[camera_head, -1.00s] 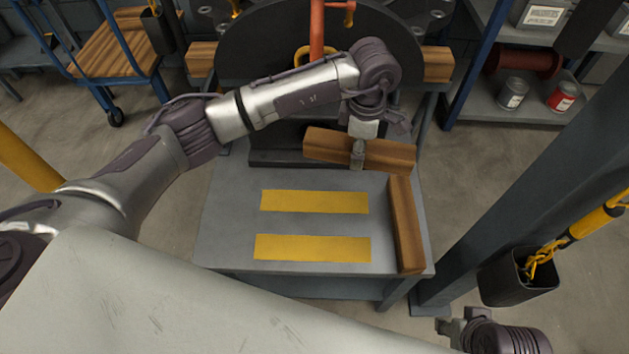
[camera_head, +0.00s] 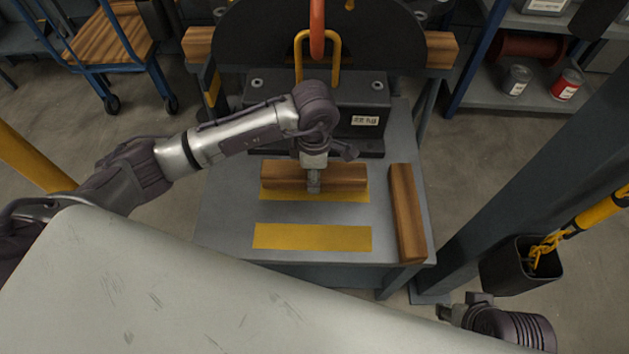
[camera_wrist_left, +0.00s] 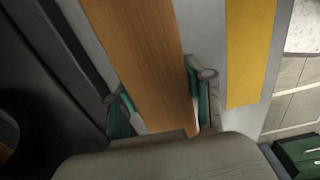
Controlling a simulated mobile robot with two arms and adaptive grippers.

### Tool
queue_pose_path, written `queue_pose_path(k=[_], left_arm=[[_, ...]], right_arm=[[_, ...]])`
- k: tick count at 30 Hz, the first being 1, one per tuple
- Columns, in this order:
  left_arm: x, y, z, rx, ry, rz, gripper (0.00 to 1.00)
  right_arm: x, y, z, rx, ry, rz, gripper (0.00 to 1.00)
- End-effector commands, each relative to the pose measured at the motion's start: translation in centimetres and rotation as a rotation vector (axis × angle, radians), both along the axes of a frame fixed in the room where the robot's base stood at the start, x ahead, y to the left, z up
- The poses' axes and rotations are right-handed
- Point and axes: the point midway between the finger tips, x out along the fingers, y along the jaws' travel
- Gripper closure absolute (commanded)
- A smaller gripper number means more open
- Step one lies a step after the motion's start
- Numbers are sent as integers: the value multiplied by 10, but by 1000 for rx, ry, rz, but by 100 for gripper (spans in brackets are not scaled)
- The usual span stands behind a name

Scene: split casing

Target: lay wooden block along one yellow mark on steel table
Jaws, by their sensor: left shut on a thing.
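The wooden block (camera_head: 277,176) is level and runs along the far yellow mark (camera_head: 300,196) on the steel table (camera_head: 222,225). It covers most of that mark; a thin strip shows at its near side. I cannot tell whether the block touches the table. My left gripper (camera_head: 313,186) is shut on the block's middle from above. In the left wrist view, the fingers (camera_wrist_left: 160,103) grip both sides of the block (camera_wrist_left: 135,50). The near yellow mark (camera_head: 312,237) is bare. My right gripper (camera_head: 462,306) is at lower right, away from the table; its jaws are unclear.
A second wooden block (camera_head: 407,212) lies along the table's right side. A blue-grey post (camera_head: 540,150) and a black chain bin (camera_head: 520,265) stand to the right.

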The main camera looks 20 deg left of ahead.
Motion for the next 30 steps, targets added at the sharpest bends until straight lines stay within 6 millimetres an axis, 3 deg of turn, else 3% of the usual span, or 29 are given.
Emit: queue_pose_path(k=[7,21,22,26,30], left_arm=[[0,-1,-35,-1,3,0,99],[0,-1,-37,0,1,-1,99],[0,0,-38,0,2,-1,45],[0,0,-38,0,2,-1,24],[0,0,-38,0,2,-1,23]], right_arm=[[0,0,-10,0,1,0,62],[6,1,-9,5,-30,1,62],[7,1,-9,7,-33,1,62],[7,1,-8,6,-33,2,62],[7,2,-8,6,-32,2,62]])
